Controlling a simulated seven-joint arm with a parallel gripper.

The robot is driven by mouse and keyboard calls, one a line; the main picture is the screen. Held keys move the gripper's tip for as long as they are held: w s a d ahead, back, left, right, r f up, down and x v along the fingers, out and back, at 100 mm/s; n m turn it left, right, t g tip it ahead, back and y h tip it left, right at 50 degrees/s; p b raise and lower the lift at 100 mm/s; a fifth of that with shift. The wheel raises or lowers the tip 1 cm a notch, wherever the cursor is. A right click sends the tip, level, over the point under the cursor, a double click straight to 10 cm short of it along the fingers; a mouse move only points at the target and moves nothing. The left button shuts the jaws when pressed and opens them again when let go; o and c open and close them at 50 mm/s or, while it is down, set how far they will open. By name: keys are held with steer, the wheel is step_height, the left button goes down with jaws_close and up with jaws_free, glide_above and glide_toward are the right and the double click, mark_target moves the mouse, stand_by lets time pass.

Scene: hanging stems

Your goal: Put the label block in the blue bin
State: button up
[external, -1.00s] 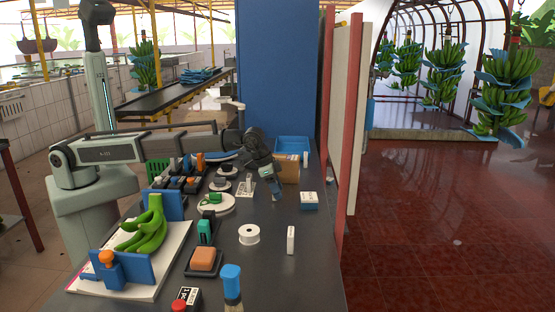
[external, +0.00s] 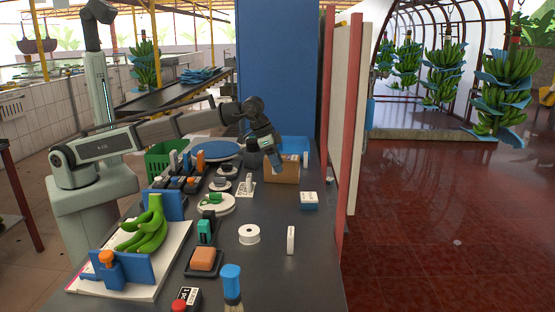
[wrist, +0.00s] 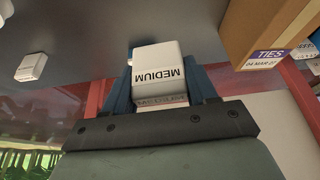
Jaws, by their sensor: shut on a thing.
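My gripper (external: 278,168) is shut on the label block. In the wrist view, the label block (wrist: 158,65) is white, marked MEDIUM, and sits between the blue fingers of my gripper (wrist: 165,92). In the external view the block is too small or hidden to make out. My gripper there is raised above the table, in front of a cardboard box as seen from the camera. The blue bin (external: 295,143) stands at the far end of the table behind that box, partly hidden. The bin's inside is not visible.
The cardboard box (external: 286,173), tagged TIES, stands close to my gripper and in front of the bin. A blue panel (external: 277,70) rises behind the table.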

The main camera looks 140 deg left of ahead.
step_height(320, 180, up, 5)
steer(key=shift+r, duration=0.15)
steer(key=s+a+n, duration=0.1)
steer(key=s+a, duration=0.3)
steer(key=a, duration=0.3)
steer(key=s+a+n+g, duration=0.1)
steer(key=s+a+n, duration=0.15)
steer(key=a, duration=0.35)
steer(key=s+a+n, duration=0.1)
steer(key=s+a, duration=0.3)
steer(key=a, duration=0.3)
steer(key=n+g+y, duration=0.1)
steer(key=n+g, duration=0.1)
steer(key=n, duration=0.2)
glide_above(296, 150)
steer(key=d, duration=0.2)
step_height(296, 150, down, 4)
steer(key=shift+s+a+f, duration=0.1)
steer(key=shift+f, duration=2.75)
steer(key=shift+s+a+f, duration=0.1)
steer(key=shift+f, duration=2.7)
steer(key=shift+f, duration=0.15)
steer(key=o, duration=1)
steer(key=shift+o, duration=0.2)
